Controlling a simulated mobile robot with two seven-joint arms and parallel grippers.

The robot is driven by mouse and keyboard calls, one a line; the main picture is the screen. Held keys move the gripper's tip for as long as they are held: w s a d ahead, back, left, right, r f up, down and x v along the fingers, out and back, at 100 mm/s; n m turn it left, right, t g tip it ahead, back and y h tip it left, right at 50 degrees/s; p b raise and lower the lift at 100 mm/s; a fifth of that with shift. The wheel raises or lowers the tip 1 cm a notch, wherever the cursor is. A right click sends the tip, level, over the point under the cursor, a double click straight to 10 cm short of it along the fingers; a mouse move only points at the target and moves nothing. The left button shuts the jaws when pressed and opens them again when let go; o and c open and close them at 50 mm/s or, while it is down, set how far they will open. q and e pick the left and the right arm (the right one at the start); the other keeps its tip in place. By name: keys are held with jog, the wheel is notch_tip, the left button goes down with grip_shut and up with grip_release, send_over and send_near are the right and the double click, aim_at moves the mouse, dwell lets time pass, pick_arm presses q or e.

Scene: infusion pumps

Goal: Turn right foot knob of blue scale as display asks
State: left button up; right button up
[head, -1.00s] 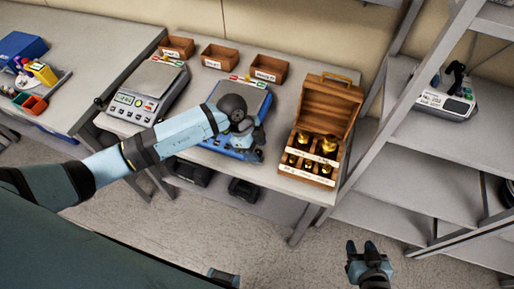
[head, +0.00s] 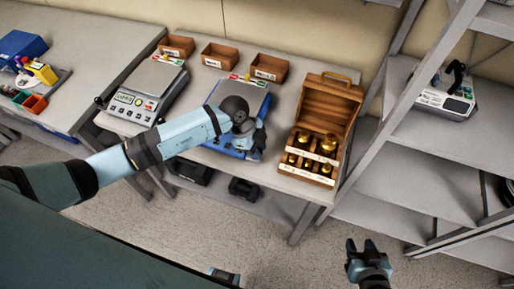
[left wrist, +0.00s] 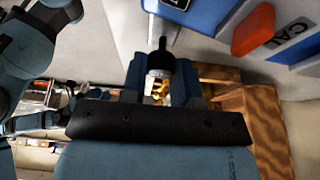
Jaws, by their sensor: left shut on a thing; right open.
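The blue scale (head: 215,146) stands on the bench with its grey pan (head: 252,96) on top, partly hidden by my left arm. Its display cannot be read here. In the left wrist view, the blue body (left wrist: 205,12) is at the top, with a red-orange button (left wrist: 253,30) beside a "CAL" label. My left gripper (head: 256,143) is at the scale's front right corner. In the wrist view its fingers (left wrist: 160,78) are shut on the black foot knob (left wrist: 160,60), under a thin dark stem. My right gripper (head: 366,250) is open and empty, low in front of the shelf.
A wooden weight box (head: 325,125) with brass weights stands open just right of the blue scale. A grey scale (head: 150,85) stands to its left. Several small wooden bins (head: 219,57) line the bench back. A metal shelf (head: 440,135) is at the right.

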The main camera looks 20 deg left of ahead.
pick_arm(q)
jog(key=m, duration=0.1)
jog(key=m+g, duration=0.1)
jog(key=m, duration=0.1)
jog(key=shift+w+r+m+y, duration=0.1)
jog(key=shift+w+m+y, duration=0.05)
jog(key=shift+m+y, duration=0.15)
jog(key=m+g, duration=0.1)
jog(key=m, duration=0.3)
jog(key=shift+m+g+y, duration=0.3)
jog(key=shift+g+y, duration=0.1)
jog(key=m+y+b, duration=0.1)
jog(key=m, duration=0.1)
jog(key=m+g+b, duration=0.1)
jog(key=m+b, duration=0.1)
jog(key=m, duration=0.1)
jog(key=shift+w+d+y, duration=0.1)
jog(key=shift+d+y, duration=0.05)
jog(key=shift+y, duration=0.25)
jog(key=shift+m+y+b, duration=0.3)
jog(key=shift+m+b, duration=0.15)
jog(key=shift+m, duration=0.45)
jog(key=shift+m+y+b, duration=0.4)
jog(key=shift+m+b, duration=0.25)
jog(key=shift+m, duration=0.55)
jog(key=o, duration=0.9)
jog(key=shift+o, duration=0.2)
